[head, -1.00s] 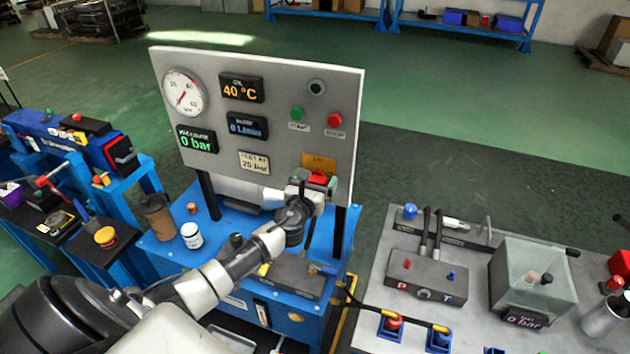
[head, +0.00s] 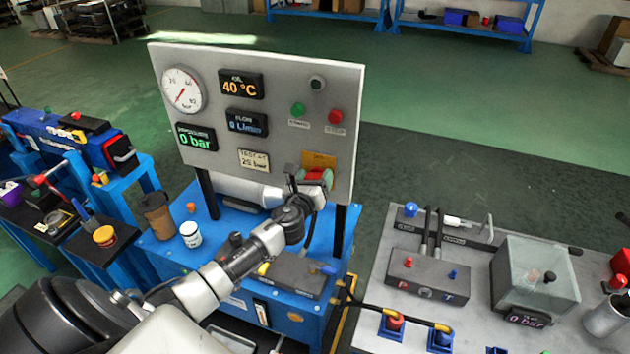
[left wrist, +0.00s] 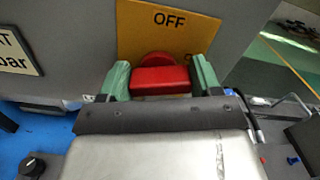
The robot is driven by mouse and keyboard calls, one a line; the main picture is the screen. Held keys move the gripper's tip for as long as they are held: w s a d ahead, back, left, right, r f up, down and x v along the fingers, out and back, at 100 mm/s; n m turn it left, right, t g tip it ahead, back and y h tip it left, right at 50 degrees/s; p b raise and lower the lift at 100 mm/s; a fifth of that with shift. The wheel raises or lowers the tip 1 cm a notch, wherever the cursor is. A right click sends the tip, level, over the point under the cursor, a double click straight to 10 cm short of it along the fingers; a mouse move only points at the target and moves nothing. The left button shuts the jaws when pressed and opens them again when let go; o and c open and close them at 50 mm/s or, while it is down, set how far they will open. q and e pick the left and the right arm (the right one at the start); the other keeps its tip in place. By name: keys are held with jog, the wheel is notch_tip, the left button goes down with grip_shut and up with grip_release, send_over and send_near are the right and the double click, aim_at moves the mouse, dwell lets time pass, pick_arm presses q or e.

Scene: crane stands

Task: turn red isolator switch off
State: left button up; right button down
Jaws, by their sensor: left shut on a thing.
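The red isolator switch (head: 314,175) is on the lower right of the grey panel, in front of a yellow plate (head: 319,159). In the left wrist view, the red switch (left wrist: 160,79) lies between the two green finger pads, its broad red handle running across the picture. The yellow plate (left wrist: 190,40) above it reads OFF; other lettering at its lower right is partly covered by a finger. My left gripper (head: 312,179) is shut on the switch at the panel. My right gripper is not in view.
The grey panel (head: 225,65) carries a round gauge (head: 182,90), displays, a green button (head: 298,109) and a red button (head: 336,116). A grey table with a clear tank (head: 535,270) stands right.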

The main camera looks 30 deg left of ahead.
pick_arm(q)
jog(key=n+b, duration=0.1)
jog(key=n, duration=0.2)
jog(key=shift+f+n, duration=0.1)
jog(key=shift+n, duration=0.3)
jog(key=n+b, duration=0.1)
jog(key=n, duration=0.2)
jog(key=shift+a+n, duration=0.15)
jog(key=shift+n, duration=0.15)
jog(key=n, duration=0.3)
jog(key=shift+n+b, duration=0.3)
jog(key=shift+b, duration=0.1)
jog(key=shift+n, duration=1.7)
jog(key=shift+a+n, duration=0.1)
jog(key=shift+n, duration=0.2)
jog(key=o, duration=0.9)
jog(key=shift+s, duration=0.1)
